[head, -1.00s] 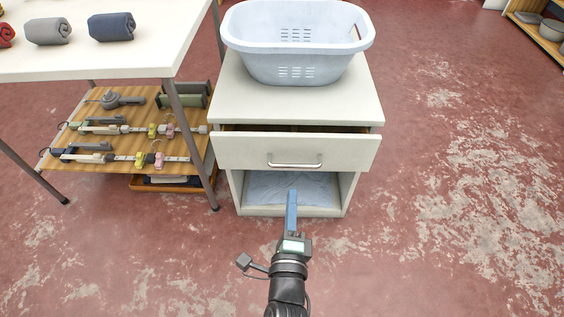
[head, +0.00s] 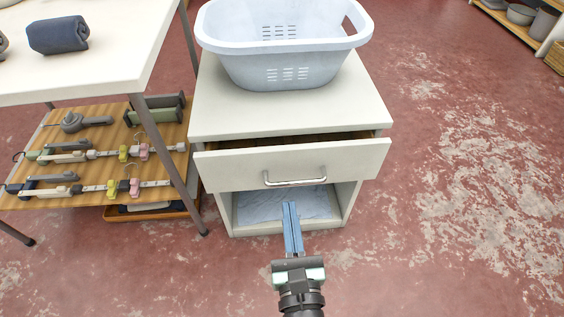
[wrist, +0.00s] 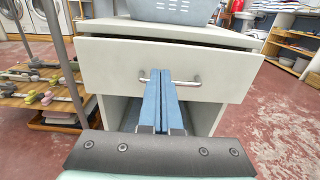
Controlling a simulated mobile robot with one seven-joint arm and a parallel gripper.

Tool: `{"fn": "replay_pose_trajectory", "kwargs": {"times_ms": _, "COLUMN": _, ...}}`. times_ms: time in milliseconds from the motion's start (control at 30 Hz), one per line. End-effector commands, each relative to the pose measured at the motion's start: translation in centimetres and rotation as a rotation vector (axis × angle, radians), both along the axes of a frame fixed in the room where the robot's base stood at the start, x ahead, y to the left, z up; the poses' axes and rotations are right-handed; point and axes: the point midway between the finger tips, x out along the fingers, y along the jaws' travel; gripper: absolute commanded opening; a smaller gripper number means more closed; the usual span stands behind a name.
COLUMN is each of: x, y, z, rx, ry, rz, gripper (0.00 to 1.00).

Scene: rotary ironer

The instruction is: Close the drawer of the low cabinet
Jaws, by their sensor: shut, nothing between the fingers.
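The low cabinet (head: 290,112) is white, with a drawer above an open compartment. The drawer (head: 240,168) stands partly pulled out; a dark gap shows between its front and the cabinet top. Its metal bar handle (head: 295,181) is at the middle of the front. In the wrist view the drawer front (wrist: 225,70) faces me squarely. My gripper (head: 290,206) is shut and empty, its blue fingers pointing at the cabinet just below the handle in the head view. In the wrist view the fingertips (wrist: 161,72) overlap the handle; I cannot tell whether they touch it.
A light blue laundry basket (head: 285,65) stands on the cabinet top. A white table (head: 90,75) with a lower wooden shelf (head: 95,160) of hangers stands close on the left. A folded cloth (head: 265,206) lies in the open compartment. The floor on the right is clear.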

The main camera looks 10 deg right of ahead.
Motion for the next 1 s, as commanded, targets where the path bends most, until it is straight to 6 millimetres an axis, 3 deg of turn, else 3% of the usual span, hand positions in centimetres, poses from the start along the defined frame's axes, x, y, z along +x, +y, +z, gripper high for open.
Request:
{"fn": "replay_pose_trajectory", "kwargs": {"times_ms": 500, "x": 9.0, "y": 0.0, "z": 0.1, "rx": -0.003, "ry": -0.001, "rz": 0.000, "gripper": 0.00}}
{"fn": "replay_pose_trajectory", "kwargs": {"times_ms": 733, "x": 11.0, "y": 0.1, "z": 0.0, "rx": -0.002, "ry": 0.001, "rz": 0.001, "gripper": 0.00}}
{"fn": "replay_pose_trajectory", "kwargs": {"times_ms": 1000, "x": 11.3, "y": 0.0, "z": 0.0, "rx": -0.002, "ry": 0.001, "rz": 0.000, "gripper": 0.00}}
